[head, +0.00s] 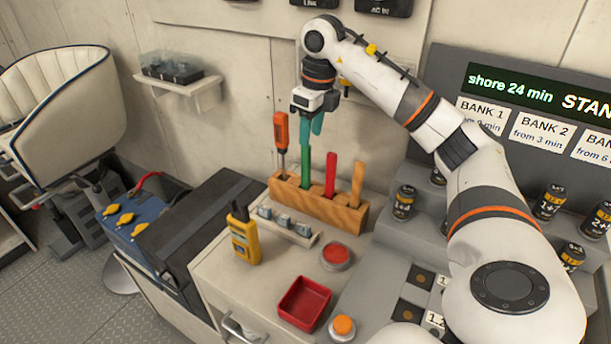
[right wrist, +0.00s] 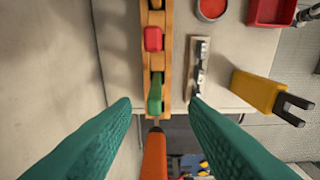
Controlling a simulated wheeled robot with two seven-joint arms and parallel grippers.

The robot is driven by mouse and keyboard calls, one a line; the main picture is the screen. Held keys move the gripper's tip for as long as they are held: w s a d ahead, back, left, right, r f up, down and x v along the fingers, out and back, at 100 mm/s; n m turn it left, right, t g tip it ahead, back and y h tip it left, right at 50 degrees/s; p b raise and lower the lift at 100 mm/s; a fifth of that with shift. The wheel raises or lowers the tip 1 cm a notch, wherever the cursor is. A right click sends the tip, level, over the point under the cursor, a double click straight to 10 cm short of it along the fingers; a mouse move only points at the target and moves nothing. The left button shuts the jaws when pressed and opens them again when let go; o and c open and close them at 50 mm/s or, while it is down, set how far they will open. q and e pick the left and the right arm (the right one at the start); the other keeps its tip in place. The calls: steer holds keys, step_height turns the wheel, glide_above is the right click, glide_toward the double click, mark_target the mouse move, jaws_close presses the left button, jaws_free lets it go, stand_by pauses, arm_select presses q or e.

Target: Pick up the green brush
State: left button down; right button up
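The green brush (head: 305,168) stands upright in a wooden rack (head: 318,205), with only its green handle showing. In the right wrist view the green brush (right wrist: 155,96) appears just beyond the gap between my fingertips. My right gripper (head: 311,132) has teal fingers and hangs pointing down just above the green handle. In its wrist view the right gripper (right wrist: 160,103) is open, with nothing held between the fingers. Whether a finger touches the brush cannot be told. My left gripper is in neither view.
In the rack, an orange-handled screwdriver (head: 281,131) stands left of the brush, close to my fingers. A red handle (head: 330,176) and a wooden handle (head: 355,183) stand right of it.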

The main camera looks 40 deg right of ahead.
mark_target(308, 151)
steer(key=f, duration=0.2)
steer(key=w+f, duration=0.1)
steer(key=f, duration=0.1)
steer(key=shift+d+f, duration=0.15)
steer(key=shift+f, duration=0.3)
steer(key=shift+w+f+p, duration=0.1)
steer(key=shift+f+p, duration=0.35)
steer(key=shift+f, duration=0.35)
steer(key=shift+w+f, duration=0.25)
steer(key=shift+f, duration=1)
steer(key=shift+w+f, duration=0.1)
steer(key=shift+f, duration=0.35)
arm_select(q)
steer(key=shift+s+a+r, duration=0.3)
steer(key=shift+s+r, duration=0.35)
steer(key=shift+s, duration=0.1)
arm_select(e)
jaws_close()
